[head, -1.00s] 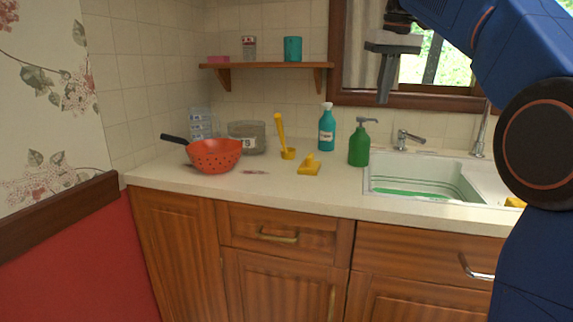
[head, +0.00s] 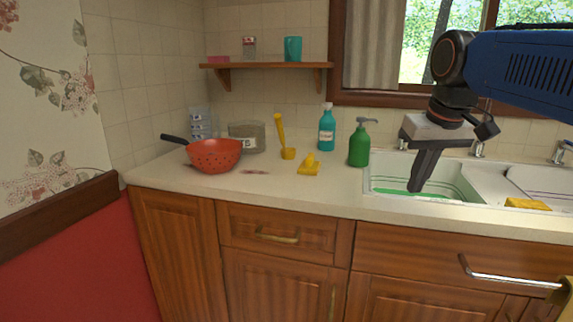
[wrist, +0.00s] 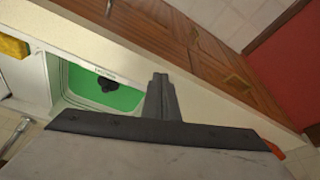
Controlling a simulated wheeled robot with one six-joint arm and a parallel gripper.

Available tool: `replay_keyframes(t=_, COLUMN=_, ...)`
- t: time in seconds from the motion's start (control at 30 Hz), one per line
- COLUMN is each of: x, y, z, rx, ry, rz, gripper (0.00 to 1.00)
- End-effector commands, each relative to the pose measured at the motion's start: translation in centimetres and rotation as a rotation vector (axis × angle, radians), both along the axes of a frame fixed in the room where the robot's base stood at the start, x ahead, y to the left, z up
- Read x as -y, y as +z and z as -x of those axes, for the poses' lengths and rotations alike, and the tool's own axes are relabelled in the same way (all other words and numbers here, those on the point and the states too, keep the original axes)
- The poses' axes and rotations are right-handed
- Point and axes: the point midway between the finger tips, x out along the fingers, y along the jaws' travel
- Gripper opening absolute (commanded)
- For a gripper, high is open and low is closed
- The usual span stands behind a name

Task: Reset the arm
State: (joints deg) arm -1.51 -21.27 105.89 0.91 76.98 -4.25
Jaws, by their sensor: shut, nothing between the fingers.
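My gripper (head: 417,188) hangs from my blue arm on the right of the head view, fingers pointing down. It is shut and empty, in front of the left part of the sink (head: 381,186). In the wrist view my gripper (wrist: 160,78) shows its fingers together, with the green-bottomed sink basin (wrist: 122,96) to their left and the counter edge beyond.
A green soap dispenser (head: 359,146) and a teal bottle (head: 327,130) stand left of the sink. Yellow utensils (head: 288,153) and a red colander (head: 214,155) are farther left. A yellow sponge (head: 527,204) lies by the sink's right part. A shelf (head: 266,66) is above.

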Motion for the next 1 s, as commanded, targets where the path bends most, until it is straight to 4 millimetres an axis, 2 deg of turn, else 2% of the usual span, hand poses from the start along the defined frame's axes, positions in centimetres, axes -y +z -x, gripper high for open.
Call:
replay_keyframes(t=0.03, x=0.2, y=-1.7, z=1.7, rx=0.006, ry=-0.008, rz=0.000, gripper=0.00)
replay_keyframes(t=0.27, x=0.8, y=-9.8, z=8.1, rx=0.040, ry=-0.043, rz=-0.004, gripper=0.00)
replay_keyframes(t=0.4, x=1.0, y=-15.2, z=11.9, rx=0.060, ry=-0.065, rz=-0.007, gripper=0.00)
replay_keyframes(t=0.5, x=1.2, y=-18.7, z=14.2, rx=0.073, ry=-0.076, rz=-0.008, gripper=0.00)
replay_keyframes(t=0.6, x=1.3, y=-21.4, z=15.9, rx=0.083, ry=-0.086, rz=-0.009, gripper=0.00)
replay_keyframes(t=0.7, x=1.4, y=-23.2, z=17.0, rx=0.088, ry=-0.092, rz=-0.010, gripper=0.00)
replay_keyframes(t=0.8, x=1.4, y=-23.9, z=17.4, rx=0.092, ry=-0.095, rz=-0.010, gripper=0.00)
replay_keyframes(t=1.0, x=1.4, y=-24.1, z=17.5, rx=0.092, ry=-0.096, rz=-0.011, gripper=0.00)
